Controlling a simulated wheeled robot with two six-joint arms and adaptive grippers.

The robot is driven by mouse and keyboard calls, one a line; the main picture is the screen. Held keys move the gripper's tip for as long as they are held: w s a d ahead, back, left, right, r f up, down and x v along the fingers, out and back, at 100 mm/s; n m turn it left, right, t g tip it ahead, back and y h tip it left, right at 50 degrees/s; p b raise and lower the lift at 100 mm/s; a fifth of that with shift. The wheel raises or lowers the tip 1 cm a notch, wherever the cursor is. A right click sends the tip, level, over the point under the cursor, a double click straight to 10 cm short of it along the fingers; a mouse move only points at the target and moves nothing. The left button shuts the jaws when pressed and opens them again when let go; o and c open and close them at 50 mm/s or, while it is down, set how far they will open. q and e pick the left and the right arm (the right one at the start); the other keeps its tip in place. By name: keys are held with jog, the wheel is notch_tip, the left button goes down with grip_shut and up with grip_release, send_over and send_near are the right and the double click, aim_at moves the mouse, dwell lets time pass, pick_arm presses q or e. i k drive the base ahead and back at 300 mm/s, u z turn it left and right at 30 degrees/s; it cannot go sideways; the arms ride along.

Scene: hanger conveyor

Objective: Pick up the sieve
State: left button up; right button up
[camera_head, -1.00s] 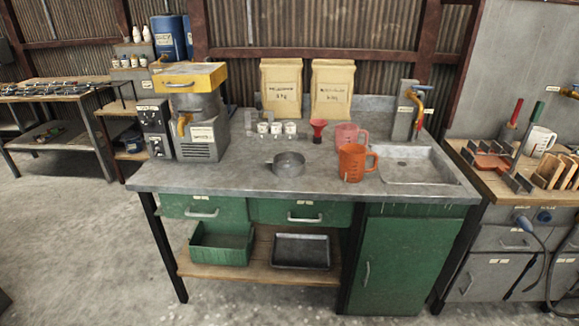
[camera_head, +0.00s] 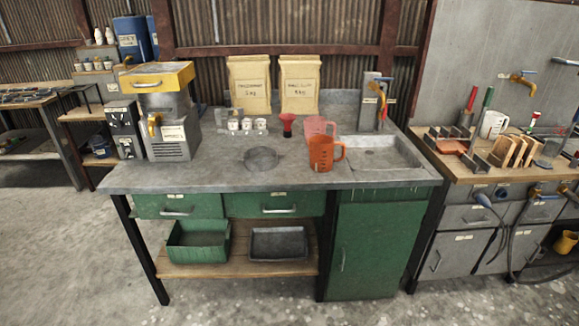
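A round, shallow grey metal vessel (camera_head: 261,158) sits on the grey worktop (camera_head: 225,176), left of the orange jug (camera_head: 321,153). It may be the sieve, but its mesh is too small and blurred to make out. Nothing is seen touching it. Neither of my grippers shows in the head view.
A machine with a yellow top (camera_head: 163,80) stands left of the vessel. Small white cups (camera_head: 247,124), a red funnel (camera_head: 287,124), a pink jug (camera_head: 318,127) and paper sacks (camera_head: 299,84) stand behind it. A sink (camera_head: 380,155) is at the right. The worktop's front is clear.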

aim_at(257, 158)
jog(key=u, duration=0.9)
jog(key=k, duration=0.15)
jog(key=z, duration=1.9)
jog(key=i, duration=1.5)
jog(key=u, duration=0.9)
jog(key=i, duration=0.9)
jog(key=u, duration=0.9)
